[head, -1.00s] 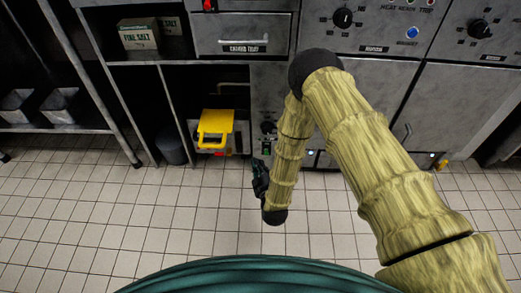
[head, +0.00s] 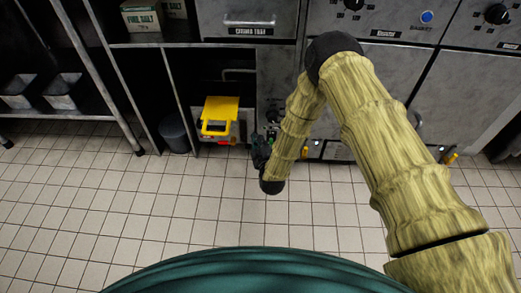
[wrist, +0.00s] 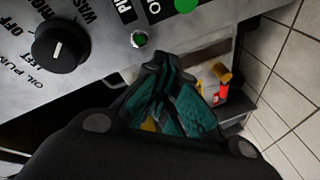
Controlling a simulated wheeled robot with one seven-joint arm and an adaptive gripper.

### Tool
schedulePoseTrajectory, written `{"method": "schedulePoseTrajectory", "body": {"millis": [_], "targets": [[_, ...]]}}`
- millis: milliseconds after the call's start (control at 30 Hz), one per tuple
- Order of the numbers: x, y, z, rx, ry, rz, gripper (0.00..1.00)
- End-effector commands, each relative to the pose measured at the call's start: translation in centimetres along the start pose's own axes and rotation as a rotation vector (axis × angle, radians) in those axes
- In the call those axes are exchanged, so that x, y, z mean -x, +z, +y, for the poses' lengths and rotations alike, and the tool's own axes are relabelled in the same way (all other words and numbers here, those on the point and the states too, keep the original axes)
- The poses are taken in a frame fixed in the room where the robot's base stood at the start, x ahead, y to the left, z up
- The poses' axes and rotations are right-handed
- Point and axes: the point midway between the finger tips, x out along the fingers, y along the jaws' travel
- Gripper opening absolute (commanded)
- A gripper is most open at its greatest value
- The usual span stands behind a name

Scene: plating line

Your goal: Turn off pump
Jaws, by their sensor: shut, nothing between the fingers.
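A grey control panel (wrist: 95,65) fills the upper left of the wrist view. It bears a black round knob (wrist: 60,48) with a white pointer line. The lettering around it includes "OIL PUMP", "LEFT", "OFF" and a partly cut-off "WASH". To its right are a small metal switch or lamp (wrist: 139,40) and a green round button (wrist: 187,5), beside a cut-off label. My gripper (wrist: 165,62) is shut and empty, just below the small metal part and apart from the knob. In the head view my gripper (head: 257,148) is low in front of the cabinet, partly covering the panel.
A yellow-topped unit (head: 219,113) stands in the open bay to the left, with a dark bin (head: 174,134) beside it. Yellow-handled valves (head: 306,152) sit low along the cabinet's right part. A dark shelf rack (head: 60,113) stands at left. The tiled floor (head: 180,215) is clear.

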Motion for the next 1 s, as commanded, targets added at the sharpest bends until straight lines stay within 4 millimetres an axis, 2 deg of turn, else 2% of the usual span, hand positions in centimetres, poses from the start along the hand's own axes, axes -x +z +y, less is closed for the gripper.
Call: {"method": "schedulePoseTrajectory", "body": {"millis": [100, 200, 400, 1000], "targets": [[-2.1, 0.1, -0.2, -0.001, 0.002, 0.001, 0.00], [-1.2, 1.8, -0.3, -0.001, -0.001, -0.002, 0.00], [-0.6, 3.3, -0.1, -0.001, 0.000, 0.000, 0.00], [-0.6, 4.3, 0.3, 0.001, 0.011, 0.000, 0.00]]}}
